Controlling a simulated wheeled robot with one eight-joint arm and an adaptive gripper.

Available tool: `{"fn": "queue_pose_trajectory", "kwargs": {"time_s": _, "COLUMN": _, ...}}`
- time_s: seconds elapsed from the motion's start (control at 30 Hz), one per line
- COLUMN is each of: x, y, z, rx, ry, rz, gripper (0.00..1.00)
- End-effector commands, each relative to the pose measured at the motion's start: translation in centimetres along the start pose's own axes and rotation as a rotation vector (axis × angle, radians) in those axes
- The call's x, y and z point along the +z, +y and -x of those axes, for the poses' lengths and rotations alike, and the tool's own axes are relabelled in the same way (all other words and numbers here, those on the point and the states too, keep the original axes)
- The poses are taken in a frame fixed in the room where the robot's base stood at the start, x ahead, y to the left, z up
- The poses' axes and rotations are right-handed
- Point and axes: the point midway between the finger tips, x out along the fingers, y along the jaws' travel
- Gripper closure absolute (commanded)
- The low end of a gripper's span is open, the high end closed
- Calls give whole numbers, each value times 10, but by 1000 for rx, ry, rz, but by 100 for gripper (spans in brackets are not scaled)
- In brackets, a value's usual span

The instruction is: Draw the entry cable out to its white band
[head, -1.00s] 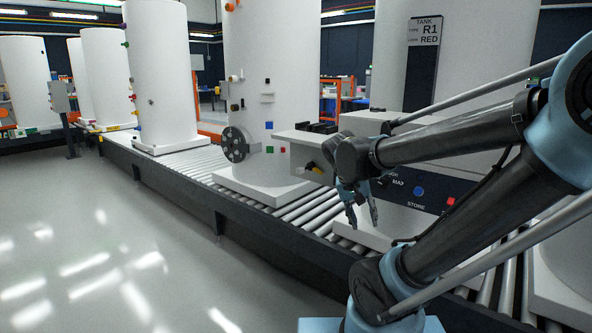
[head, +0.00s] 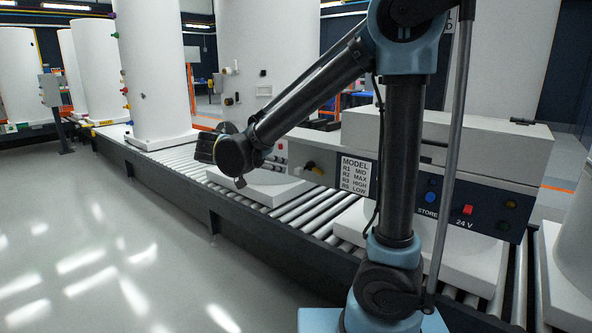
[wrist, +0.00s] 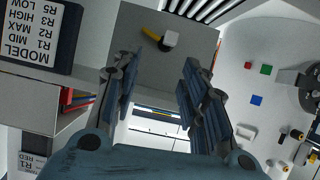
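In the wrist view the short yellow cable (wrist: 152,36) runs to a whitish block (wrist: 171,38) on a grey panel. I cannot tell if that block is the white band. My gripper (wrist: 160,68) is open and empty, its two fingers well apart, with the cable beyond the fingertips. In the head view my gripper (head: 240,182) is mostly hidden behind my wrist, left of the cable.
The grey box carries a MODEL label (head: 358,176), a blue button (head: 431,197) and a red switch (head: 467,210). The floor (head: 90,240) at left is clear.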

Motion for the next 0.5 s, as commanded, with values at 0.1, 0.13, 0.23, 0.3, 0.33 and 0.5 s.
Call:
{"fn": "queue_pose_trajectory", "kwargs": {"time_s": 0.1, "x": 4, "y": -11, "z": 14, "rx": -22, "ry": 26, "rz": -30, "gripper": 60}}
{"fn": "queue_pose_trajectory", "kwargs": {"time_s": 0.13, "x": 5, "y": -12, "z": 16, "rx": -25, "ry": 29, "rz": -33, "gripper": 60}}
{"fn": "queue_pose_trajectory", "kwargs": {"time_s": 0.23, "x": 6, "y": -15, "z": 15, "rx": -30, "ry": 33, "rz": -38, "gripper": 60}}
{"fn": "queue_pose_trajectory", "kwargs": {"time_s": 0.3, "x": 7, "y": -16, "z": 9, "rx": -32, "ry": 33, "rz": -37, "gripper": 60}}
{"fn": "queue_pose_trajectory", "kwargs": {"time_s": 0.33, "x": 7, "y": -17, "z": 6, "rx": -33, "ry": 32, "rz": -36, "gripper": 60}}
{"fn": "queue_pose_trajectory", "kwargs": {"time_s": 0.5, "x": 7, "y": -18, "z": -19, "rx": -36, "ry": 32, "rz": -34, "gripper": 60}}
